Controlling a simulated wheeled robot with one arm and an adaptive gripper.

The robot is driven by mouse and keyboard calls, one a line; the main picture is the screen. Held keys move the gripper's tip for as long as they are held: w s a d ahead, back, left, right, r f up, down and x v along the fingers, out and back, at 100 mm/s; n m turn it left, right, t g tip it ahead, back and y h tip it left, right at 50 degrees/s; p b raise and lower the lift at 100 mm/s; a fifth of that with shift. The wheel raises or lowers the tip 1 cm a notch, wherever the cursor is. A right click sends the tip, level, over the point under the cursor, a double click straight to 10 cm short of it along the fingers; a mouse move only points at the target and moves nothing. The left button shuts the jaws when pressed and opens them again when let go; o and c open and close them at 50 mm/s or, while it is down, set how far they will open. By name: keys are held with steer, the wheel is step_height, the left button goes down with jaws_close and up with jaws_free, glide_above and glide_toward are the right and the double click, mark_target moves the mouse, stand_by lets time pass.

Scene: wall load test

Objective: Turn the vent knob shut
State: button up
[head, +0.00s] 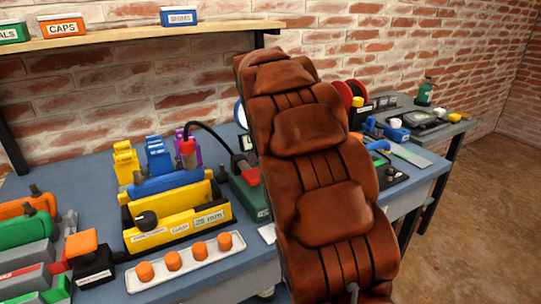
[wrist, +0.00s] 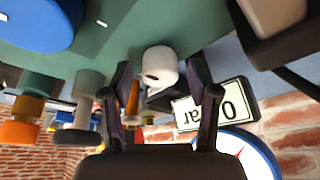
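In the wrist view a rounded white knob (wrist: 160,67) with a dark mark sits against a green surface. It is probably the vent knob, but no label on it can be read. My gripper (wrist: 160,75) is open, with one finger on each side of the white knob. A gap shows on both sides, and I see no contact. A sign reading 0 bar (wrist: 225,103) appears upside down beside a blue-rimmed gauge (wrist: 243,150). In the head view the gripper and the white knob do not show.
A tall brown padded leather shape (head: 322,215) blocks the middle of the head view. The blue bench (head: 90,170) holds a yellow tray (head: 180,230), a white strip with orange caps (head: 187,260) and a red-tipped hose (head: 187,147). In the wrist view an orange knob (wrist: 18,133) stands left.

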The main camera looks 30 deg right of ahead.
steer(key=v, duration=1.2)
stand_by(0.6)
